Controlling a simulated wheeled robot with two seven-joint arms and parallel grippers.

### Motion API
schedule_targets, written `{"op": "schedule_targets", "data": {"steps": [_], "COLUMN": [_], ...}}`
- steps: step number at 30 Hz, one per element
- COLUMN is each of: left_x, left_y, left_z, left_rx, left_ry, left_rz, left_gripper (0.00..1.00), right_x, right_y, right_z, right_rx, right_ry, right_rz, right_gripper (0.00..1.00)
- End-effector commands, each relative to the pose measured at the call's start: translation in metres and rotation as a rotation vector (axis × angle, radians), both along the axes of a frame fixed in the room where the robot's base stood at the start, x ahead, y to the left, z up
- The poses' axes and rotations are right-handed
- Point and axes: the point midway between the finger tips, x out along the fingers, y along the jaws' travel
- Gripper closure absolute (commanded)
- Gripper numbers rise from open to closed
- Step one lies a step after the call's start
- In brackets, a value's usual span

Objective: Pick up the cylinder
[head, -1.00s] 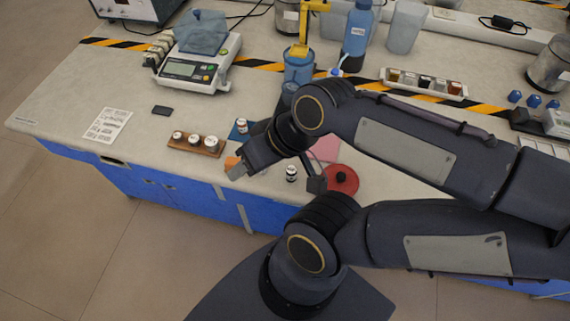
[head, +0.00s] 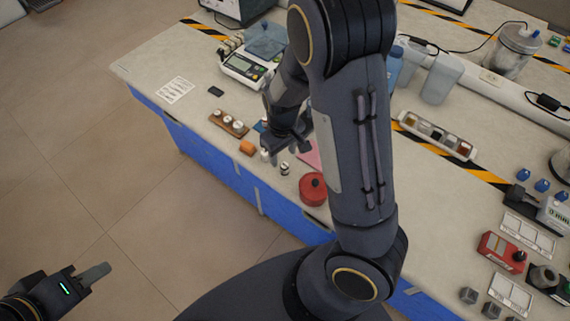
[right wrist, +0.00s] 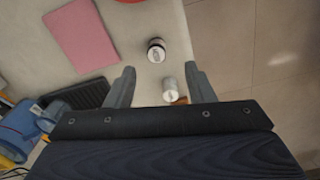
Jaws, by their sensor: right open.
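A small pale grey-white cylinder (right wrist: 169,90) stands between the fingers of my right gripper (right wrist: 160,82) in the right wrist view, with a gap to each finger. In the head view it shows as a small light shape (head: 264,155) just beside the right gripper (head: 285,148), partly hidden by it. The right gripper is open and above the bench.
A red round container (head: 313,188) and pink sheet (right wrist: 79,38) are close by. My right arm hides part of the bench.

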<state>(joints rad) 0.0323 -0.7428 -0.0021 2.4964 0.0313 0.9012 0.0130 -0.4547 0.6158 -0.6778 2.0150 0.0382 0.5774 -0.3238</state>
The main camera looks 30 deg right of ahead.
Motion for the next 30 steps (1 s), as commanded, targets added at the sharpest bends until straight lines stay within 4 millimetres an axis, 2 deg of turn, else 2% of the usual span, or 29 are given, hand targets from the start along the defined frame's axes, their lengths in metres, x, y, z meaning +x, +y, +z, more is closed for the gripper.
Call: {"op": "schedule_targets", "data": {"steps": [15,24,30], "left_x": [0.000,0.000,0.000], "left_y": [0.000,0.000,0.000], "left_z": [0.005,0.005,0.005], "left_rx": [0.000,0.000,0.000], "left_ry": [0.000,0.000,0.000], "left_rz": [0.000,0.000,0.000], "left_gripper": [0.64,0.64,0.64], "right_x": [-0.002,-0.001,-0.001], "right_y": [-0.006,-0.005,-0.005], "right_z": [-0.067,-0.073,-0.072], "right_rx": [0.000,0.002,0.002], "right_ry": [0.005,0.001,0.001], "right_rz": [-0.002,-0.002,-0.002], "right_gripper": [0.51,0.51,0.76]}}
